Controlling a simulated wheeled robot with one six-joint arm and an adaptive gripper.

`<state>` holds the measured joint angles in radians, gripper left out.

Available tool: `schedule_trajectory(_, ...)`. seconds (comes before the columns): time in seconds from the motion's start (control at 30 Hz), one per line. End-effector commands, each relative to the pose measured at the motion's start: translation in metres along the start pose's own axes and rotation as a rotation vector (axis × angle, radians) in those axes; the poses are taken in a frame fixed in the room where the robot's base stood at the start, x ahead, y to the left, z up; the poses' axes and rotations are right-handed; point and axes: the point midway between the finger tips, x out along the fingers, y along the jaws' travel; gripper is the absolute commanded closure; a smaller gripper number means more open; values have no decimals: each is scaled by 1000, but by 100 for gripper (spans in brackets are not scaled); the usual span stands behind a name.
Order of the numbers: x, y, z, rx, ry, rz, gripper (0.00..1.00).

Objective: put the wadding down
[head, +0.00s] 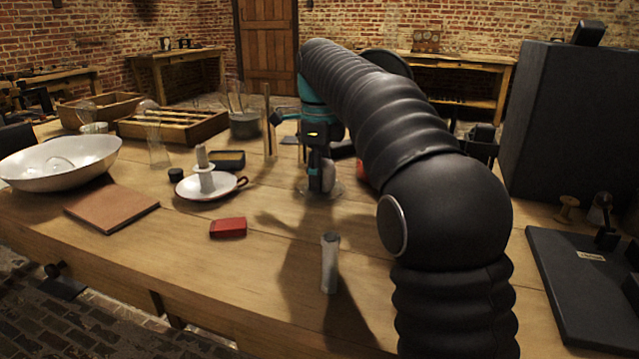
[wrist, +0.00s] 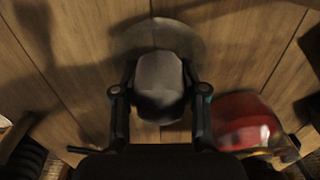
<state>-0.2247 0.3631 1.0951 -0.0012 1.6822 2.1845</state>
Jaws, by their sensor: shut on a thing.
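My gripper (head: 321,184) is low over the middle of the wooden table, below the teal part of my arm. In the wrist view its two fingers (wrist: 160,98) are closed on the sides of a pale grey, rounded lump, the wadding (wrist: 158,78). In the head view the wadding is a small pale patch (head: 328,175), mostly hidden by the gripper. A clear round glass piece (wrist: 190,45) shows just beyond and partly under the wadding. I cannot tell whether the wadding touches it or the table.
A red, rounded thing (wrist: 248,122) is close to the right finger. A white dish with a candle (head: 205,188), a red box (head: 228,228) and an upright pale cylinder (head: 330,262) stand nearby. A large white bowl (head: 60,160) is far left.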

Motion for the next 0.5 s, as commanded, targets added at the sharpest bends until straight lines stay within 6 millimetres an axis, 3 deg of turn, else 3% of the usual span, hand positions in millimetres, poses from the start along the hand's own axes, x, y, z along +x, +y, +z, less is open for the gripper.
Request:
schedule_trajectory(0.47,11,0,0,0,0,0,96)
schedule_trajectory(0.5,11,0,0,0,0,-1,50)
